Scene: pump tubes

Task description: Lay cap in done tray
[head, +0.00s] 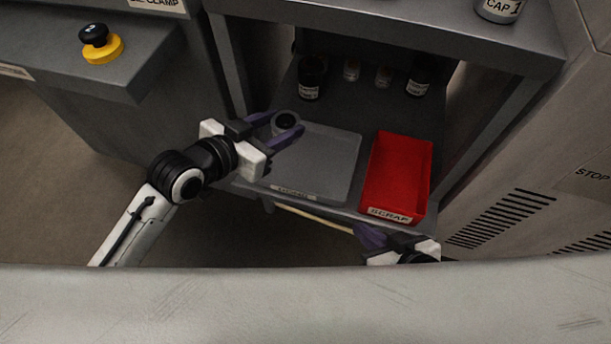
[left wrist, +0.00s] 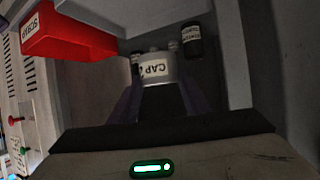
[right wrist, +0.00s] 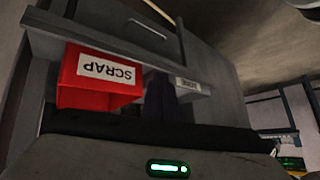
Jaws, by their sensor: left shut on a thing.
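My left gripper (head: 276,128) is shut on a cap, a round piece with a dark top (head: 286,121) in the head view. In the left wrist view the cap (left wrist: 155,70) is pale with a "CAP" label, the rest of which is hard to read. The cap is at the back left corner of a flat grey tray (head: 325,160) on the lower shelf. Whether it touches the tray is unclear. The tray's front label is too small to read. My right gripper (head: 368,236) is empty with its fingers together, below the shelf's front edge.
A red scrap tray (head: 401,155) is right of the grey tray. Dark bottles (head: 312,78) and small jars stand at the back. Another CAP container (head: 498,8) is on the upper shelf, which overhangs. A thin tan strip (head: 313,217) shows below the shelf's front edge.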

